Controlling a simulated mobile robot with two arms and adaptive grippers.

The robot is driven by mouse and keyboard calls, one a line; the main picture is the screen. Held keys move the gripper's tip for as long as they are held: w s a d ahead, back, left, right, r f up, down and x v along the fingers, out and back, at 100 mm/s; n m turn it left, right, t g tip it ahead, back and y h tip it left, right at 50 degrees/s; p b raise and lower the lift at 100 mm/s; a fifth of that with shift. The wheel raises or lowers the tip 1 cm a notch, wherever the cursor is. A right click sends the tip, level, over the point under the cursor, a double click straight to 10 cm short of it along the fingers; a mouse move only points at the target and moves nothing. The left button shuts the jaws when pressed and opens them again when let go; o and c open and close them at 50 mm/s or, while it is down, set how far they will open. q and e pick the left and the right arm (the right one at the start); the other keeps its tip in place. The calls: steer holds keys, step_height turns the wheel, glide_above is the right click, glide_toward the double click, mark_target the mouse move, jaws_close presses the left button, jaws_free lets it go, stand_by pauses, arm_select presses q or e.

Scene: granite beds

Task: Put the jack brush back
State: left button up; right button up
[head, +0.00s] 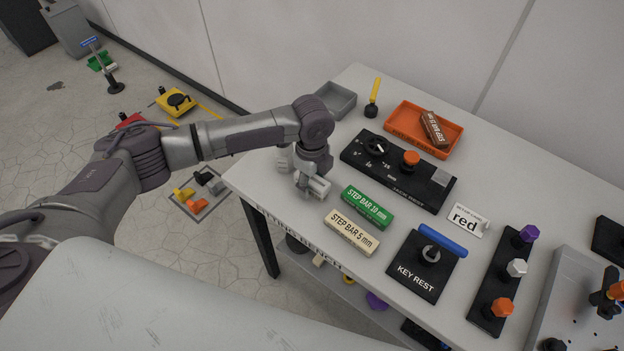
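A small upright tool with a yellow handle and black foot (372,98) stands at the back of the bench, beside a grey tray (336,101); it looks like the jack brush. No label on it can be read. My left gripper (311,190) points down over the bench's left part, in front of the grey tray and left of the green step bar. It is apart from the yellow-handled tool. Its fingertips are small and partly hidden, so I cannot tell whether they are open or shut. No held object shows. My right gripper is out of view.
Coloured knobs stand at right.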

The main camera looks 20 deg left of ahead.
arm_select(q)
step_height(320, 180, up, 12)
steer(key=b, duration=0.1)
steer(key=shift+r, duration=0.15)
stand_by(0.5)
